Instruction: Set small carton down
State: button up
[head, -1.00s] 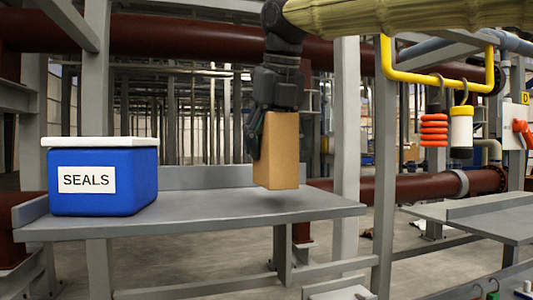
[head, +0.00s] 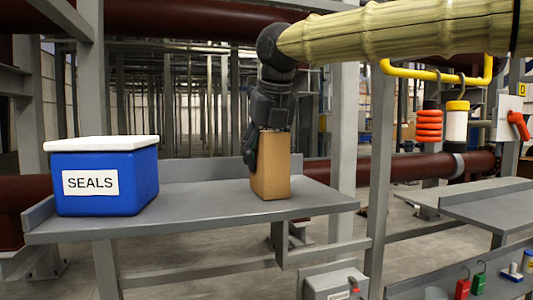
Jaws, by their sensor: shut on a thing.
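The small carton (head: 272,172) is a plain brown upright box at the right part of the grey shelf (head: 200,217). Its lower edge appears at the shelf surface; I cannot tell for certain whether it touches. My gripper (head: 264,143) comes down from above and is shut on the upper part of the carton. One dark finger shows along the carton's left side; the other is hidden.
A blue box with a white lid and a SEALS label (head: 104,175) stands on the shelf's left part, with free shelf between it and the carton. A grey post (head: 381,165) rises right of the shelf. A yellow rail (head: 440,74) holds hanging items.

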jog(key=o, duration=0.9)
jog(key=shift+w, duration=0.1)
jog(key=o, duration=0.4)
jog(key=shift+s, duration=0.2)
jog(key=shift+w+r, duration=0.1)
jog(key=b+v, duration=0.3)
jog(key=v, duration=0.9)
